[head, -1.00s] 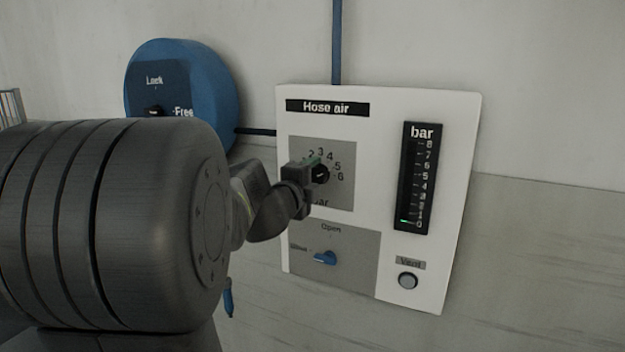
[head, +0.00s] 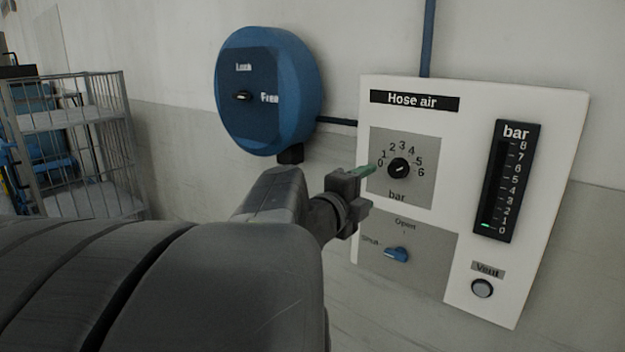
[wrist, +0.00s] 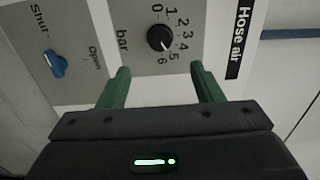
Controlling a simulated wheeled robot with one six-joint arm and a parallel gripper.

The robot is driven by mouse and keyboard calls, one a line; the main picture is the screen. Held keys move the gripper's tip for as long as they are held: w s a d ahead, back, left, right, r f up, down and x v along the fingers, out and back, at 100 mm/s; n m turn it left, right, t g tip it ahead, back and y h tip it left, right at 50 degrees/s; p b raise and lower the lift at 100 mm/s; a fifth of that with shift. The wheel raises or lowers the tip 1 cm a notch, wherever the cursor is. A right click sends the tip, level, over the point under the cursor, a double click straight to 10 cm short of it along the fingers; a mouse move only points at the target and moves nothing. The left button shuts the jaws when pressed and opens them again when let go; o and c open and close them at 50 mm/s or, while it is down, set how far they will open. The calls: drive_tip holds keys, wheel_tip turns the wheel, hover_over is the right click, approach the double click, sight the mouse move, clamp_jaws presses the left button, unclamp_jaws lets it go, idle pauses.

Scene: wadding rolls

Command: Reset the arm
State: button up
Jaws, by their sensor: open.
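My gripper (head: 368,188) is in front of the left edge of the white "Hose air" panel (head: 480,106). Its two green-tipped fingers are apart with nothing between them. In the wrist view my gripper (wrist: 160,82) is open, with the black pressure dial (wrist: 160,38) ahead of it and apart from the fingers. The black dial also shows in the head view (head: 399,168), uncovered, on its 0 to 6 scale. The blue Open/Shut knob (head: 397,254) sits below it; it also shows in the wrist view (wrist: 55,64).
The bar gauge (head: 498,180) reads near 0, with a small green mark. A grey vent button (head: 482,288) is below it. A round blue Lock/Free unit (head: 297,75) hangs on the wall to the left. A wire cage trolley (head: 85,120) stands at far left.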

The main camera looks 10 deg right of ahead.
sight(394, 171)
drive_tip(key=shift+v, duration=0.9)
drive_tip(key=shift+d, duration=0.1)
drive_tip(key=x, duration=1.3)
drive_tip(key=shift+w+d, duration=0.25)
drive_tip(key=shift+w, duration=0.1)
drive_tip(key=shift+a, duration=0.1)
drive_tip(key=shift+w+d, duration=0.1)
drive_tip(key=shift+d, duration=0.15)
drive_tip(key=n+p, duration=0.1)
drive_tip(key=n, duration=0.1)
drive_tip(key=n+p, duration=0.1)
drive_tip(key=shift+a+r+n, duration=0.15)
drive_tip(key=shift+a+n, duration=0.05)
drive_tip(key=shift+n, duration=0.2)
drive_tip(key=n+p, duration=0.2)
drive_tip(key=n, duration=0.2)
drive_tip(key=n+p, duration=0.2)
drive_tip(key=n, duration=0.3)
drive_tip(key=shift+n+p, duration=0.3)
drive_tip(key=shift+n, duration=0.1)
drive_tip(key=n, duration=0.1)
drive_tip(key=n+p, duration=0.1)
drive_tip(key=n, duration=0.2)
drive_tip(key=shift+s+d+f+p, duration=0.1)
drive_tip(key=shift+s+f+p, duration=0.15)
drive_tip(key=shift+p, duration=0.1)
